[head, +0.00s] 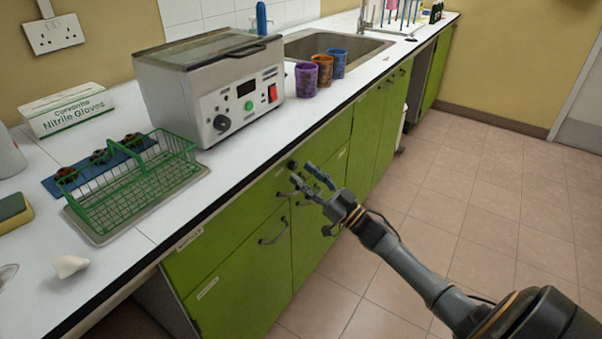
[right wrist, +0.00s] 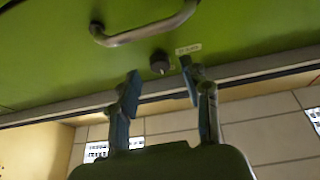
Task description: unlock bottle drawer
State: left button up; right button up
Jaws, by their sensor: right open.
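A green drawer front (head: 325,145) sits under the counter edge in the head view; its label is too small to read. In the right wrist view the green front (right wrist: 50,65) fills the top, with a curved metal handle (right wrist: 145,32). A small dark round lock (right wrist: 159,62) sits beside a small label (right wrist: 188,49). My right gripper (head: 308,178) is open and empty in front of the drawers. In the right wrist view its two fingers (right wrist: 161,82) stand apart on either side of the lock, seemingly short of it. My left gripper is out of view.
The white counter (head: 225,175) holds a grey heated bath (head: 210,85), a green wire basket (head: 135,185), a glove box (head: 68,109) and several cups near the sink (head: 330,45). More green cabinets lie below. The tiled floor (head: 470,180) at right is clear.

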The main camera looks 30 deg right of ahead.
jog(key=shift+x, duration=0.95)
jog(key=shift+c, duration=0.2)
grip_shut()
